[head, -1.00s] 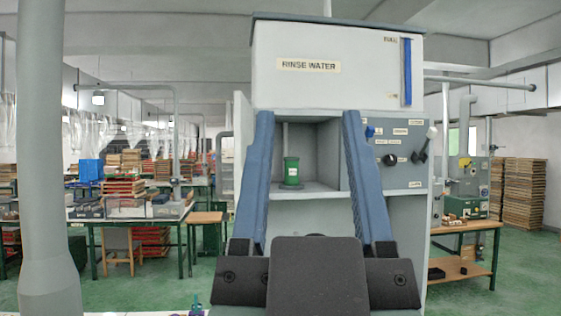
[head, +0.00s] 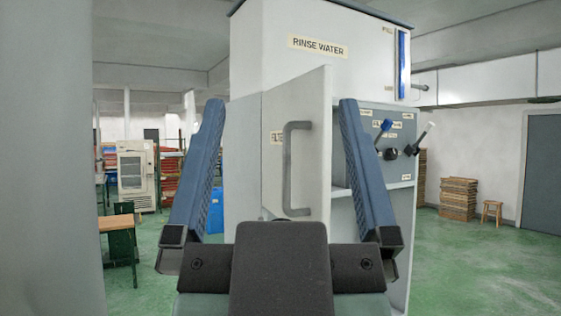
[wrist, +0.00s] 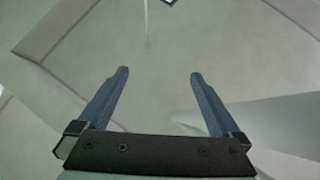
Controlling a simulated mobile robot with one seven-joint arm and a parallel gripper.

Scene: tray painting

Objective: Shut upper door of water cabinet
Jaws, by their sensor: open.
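The grey-white water cabinet (head: 300,20), labelled RINSE WATER, stands ahead in the head view. Its upper door (head: 270,180) hangs partly open, hinged on the left, with its free right edge towards me. The door's outer face shows a FILTER label and a grey vertical bar handle (head: 289,170). The door hides the upper compartment. My gripper (head: 281,104) is open and empty, its blue fingers framing the door in the picture; contact cannot be told. In the wrist view my gripper (wrist: 158,74) is spread over a blurred pale grey surface.
A control panel (head: 400,155) with a blue lever, a black knob and another lever is right of the door. A grey column (head: 45,160) fills the left edge. A wooden table (head: 115,223) stands left.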

